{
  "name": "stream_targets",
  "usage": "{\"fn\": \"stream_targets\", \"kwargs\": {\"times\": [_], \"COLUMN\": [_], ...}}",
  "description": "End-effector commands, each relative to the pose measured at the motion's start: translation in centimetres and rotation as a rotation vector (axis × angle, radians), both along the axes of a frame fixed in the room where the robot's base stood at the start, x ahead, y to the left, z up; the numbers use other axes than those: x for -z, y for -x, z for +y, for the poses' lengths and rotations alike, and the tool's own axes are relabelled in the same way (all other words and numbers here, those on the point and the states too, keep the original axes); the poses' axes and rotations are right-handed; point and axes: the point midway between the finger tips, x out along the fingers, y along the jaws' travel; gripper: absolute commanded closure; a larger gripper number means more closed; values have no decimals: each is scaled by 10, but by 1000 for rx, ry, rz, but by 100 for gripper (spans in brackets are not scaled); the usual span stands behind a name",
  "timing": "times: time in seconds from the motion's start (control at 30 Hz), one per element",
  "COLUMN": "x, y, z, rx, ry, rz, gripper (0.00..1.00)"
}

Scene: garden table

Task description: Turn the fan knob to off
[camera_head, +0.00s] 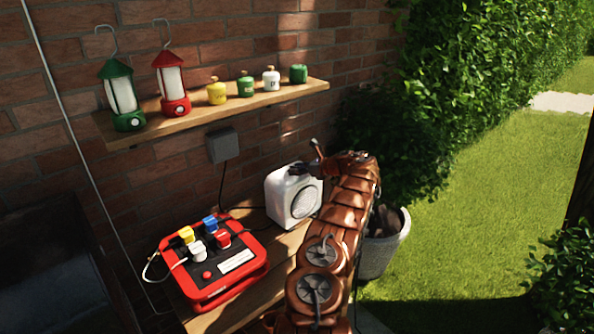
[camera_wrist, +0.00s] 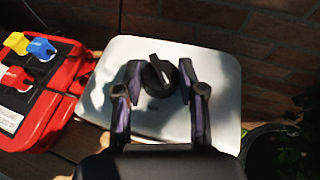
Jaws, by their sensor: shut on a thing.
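The fan is a white box (camera_head: 282,197) with a round dark grille on its front, standing on the wooden table. In the wrist view its pale top (camera_wrist: 205,62) fills the middle. The black fan knob (camera_wrist: 160,78) sits on that top, with its raised grip between my fingertips. My gripper (camera_wrist: 161,84) is above the fan, its two fingers shut on the knob from either side. In the head view my gripper (camera_head: 302,169) reaches the fan's top from the right, and the knob is hard to make out there. I cannot read any marks around the knob.
A red panel box (camera_head: 258,277) with coloured plugs stands left of the fan on the wooden table (camera_head: 283,262). A shelf (camera_head: 215,110) with lanterns and small canisters hangs above on the brick wall. A plant pot (camera_head: 386,257) stands to the right.

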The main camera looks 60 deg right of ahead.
Motion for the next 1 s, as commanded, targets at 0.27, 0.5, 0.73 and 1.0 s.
{"fn": "stream_targets", "kwargs": {"times": [0.27, 0.5, 0.73, 1.0], "x": [-1, -1, -1, -1], "y": [1, 1, 1, 0], "z": [-1, -1, -2, 0], "rx": [-22, -44, -57, -69], "ry": [1, 1, 4, 4], "rz": [-2, -1, -1, 1], "gripper": [95, 95, 95, 95]}}
